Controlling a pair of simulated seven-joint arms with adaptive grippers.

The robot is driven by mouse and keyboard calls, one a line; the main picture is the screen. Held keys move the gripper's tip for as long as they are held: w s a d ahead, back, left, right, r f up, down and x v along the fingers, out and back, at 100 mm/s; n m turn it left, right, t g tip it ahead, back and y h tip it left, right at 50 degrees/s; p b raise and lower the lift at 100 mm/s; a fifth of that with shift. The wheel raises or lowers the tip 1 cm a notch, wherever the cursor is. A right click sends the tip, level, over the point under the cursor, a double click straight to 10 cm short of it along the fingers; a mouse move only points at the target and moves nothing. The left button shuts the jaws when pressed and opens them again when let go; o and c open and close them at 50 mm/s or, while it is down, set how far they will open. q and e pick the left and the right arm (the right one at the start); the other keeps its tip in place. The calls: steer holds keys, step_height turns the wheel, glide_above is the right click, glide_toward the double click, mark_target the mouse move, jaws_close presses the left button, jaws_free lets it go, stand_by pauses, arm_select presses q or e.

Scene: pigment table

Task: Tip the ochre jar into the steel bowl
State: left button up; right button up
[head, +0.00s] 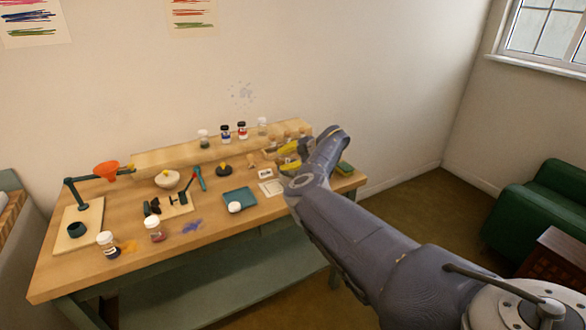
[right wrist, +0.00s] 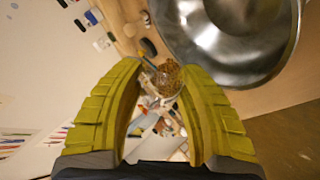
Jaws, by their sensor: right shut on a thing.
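My right gripper (head: 289,157) is over the right end of the table, its yellow fingers partly hidden by my own arm in the head view. In the right wrist view the fingers stand apart on either side of a round, clear-looking thing with speckled ochre-brown content, which I take for the ochre jar (right wrist: 166,82). The gripper is shut on it. The shiny steel bowl (right wrist: 228,38) is at the top right of the right wrist view, close beyond the right fingertip and the jar. I cannot make out the bowl in the head view. My left gripper is not in view.
Several small jars stand on a raised wooden shelf (head: 160,158) along the back. A blue-green tray (head: 240,195), a pale bowl (head: 168,180), an orange funnel (head: 107,170) on a stand and two white-capped jars (head: 107,243) (head: 154,229) are further left.

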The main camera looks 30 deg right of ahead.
steer(key=shift+d+f+y, duration=0.1)
steer(key=shift+f+y, duration=0.05)
steer(key=shift+y, duration=0.15)
steer(key=shift+d+r+m+t+y, duration=0.4)
steer(key=shift+d+m+t+y, duration=0.1)
steer(key=shift+m+y, duration=0.35)
stand_by(2.3)
